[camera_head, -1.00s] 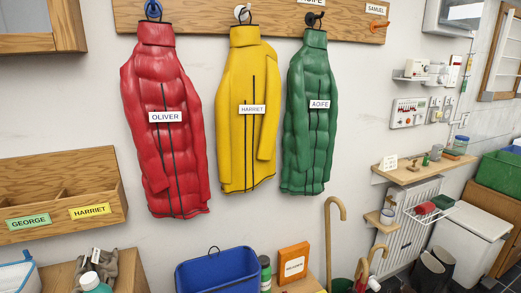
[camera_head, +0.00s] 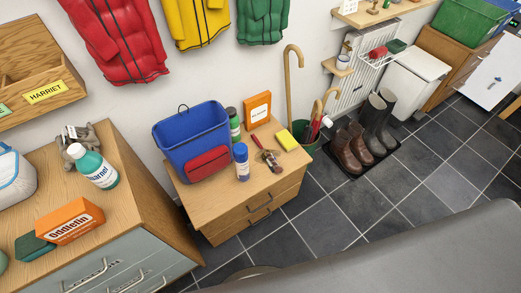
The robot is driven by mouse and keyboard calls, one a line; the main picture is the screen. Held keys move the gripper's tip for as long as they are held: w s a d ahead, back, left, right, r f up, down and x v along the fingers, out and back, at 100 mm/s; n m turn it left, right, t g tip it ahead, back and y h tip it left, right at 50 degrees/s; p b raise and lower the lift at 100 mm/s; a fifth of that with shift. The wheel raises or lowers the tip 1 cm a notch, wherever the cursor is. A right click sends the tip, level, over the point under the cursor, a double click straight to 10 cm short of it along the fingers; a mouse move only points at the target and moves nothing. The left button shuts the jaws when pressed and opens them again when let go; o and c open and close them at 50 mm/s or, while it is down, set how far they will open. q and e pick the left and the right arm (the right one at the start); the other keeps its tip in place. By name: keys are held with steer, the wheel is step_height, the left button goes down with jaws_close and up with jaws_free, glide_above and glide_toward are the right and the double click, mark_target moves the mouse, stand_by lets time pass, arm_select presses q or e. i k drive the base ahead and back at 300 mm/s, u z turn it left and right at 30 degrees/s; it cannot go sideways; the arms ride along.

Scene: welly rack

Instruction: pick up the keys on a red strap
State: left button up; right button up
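A small item with a red part (camera_head: 258,144) lies on top of the low wooden drawer unit (camera_head: 240,204), in the middle of the view. A brownish, darker part lies at its lower right end. It is too small to tell whether it is the keys on a red strap or a brush. No other keys can be made out. Neither of my grippers is in view.
Around it stand a blue bin (camera_head: 186,130) with a red pouch, a blue-capped bottle (camera_head: 241,161), a green bottle (camera_head: 234,124), an orange box (camera_head: 257,109) and a yellow sponge (camera_head: 286,139). Boots (camera_head: 351,146) stand at right. Tiled floor (camera_head: 325,220) is open in front.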

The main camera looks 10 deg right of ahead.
mark_target(269, 157)
steer(key=k, duration=0.4)
steer(key=z, duration=1.4)
steer(key=i, duration=0.9)
steer(key=u, duration=2.7)
